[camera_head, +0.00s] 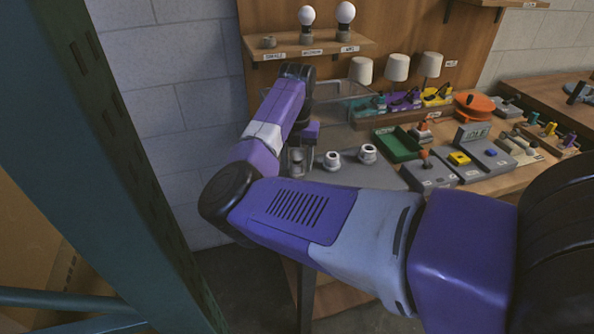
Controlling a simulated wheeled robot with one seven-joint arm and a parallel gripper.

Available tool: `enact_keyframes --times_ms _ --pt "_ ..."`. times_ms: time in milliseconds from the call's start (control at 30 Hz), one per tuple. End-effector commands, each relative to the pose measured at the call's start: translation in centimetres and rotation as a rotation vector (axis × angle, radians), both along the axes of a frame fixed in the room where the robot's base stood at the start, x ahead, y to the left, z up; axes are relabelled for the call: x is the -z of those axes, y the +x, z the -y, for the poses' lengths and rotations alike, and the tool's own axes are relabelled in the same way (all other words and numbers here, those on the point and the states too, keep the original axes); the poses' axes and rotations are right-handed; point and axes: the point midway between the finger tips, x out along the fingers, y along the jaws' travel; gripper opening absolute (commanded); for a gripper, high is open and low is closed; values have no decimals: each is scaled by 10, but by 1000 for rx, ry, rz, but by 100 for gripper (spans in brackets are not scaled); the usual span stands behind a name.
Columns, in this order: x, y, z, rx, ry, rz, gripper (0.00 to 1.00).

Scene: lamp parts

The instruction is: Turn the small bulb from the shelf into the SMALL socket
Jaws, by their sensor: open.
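Two white round bulbs, a medium one (306,16) and a large one (346,13), stand on the shelf. Grey control boxes (428,172) crowd the bench to the right.

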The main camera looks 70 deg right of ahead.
Motion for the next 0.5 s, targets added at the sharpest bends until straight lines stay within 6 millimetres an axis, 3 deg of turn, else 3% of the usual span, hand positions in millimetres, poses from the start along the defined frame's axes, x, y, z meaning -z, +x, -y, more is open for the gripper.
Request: enact_keyframes --times_ms 500 --pt "-2 -1 0 -274 0 -1 52"
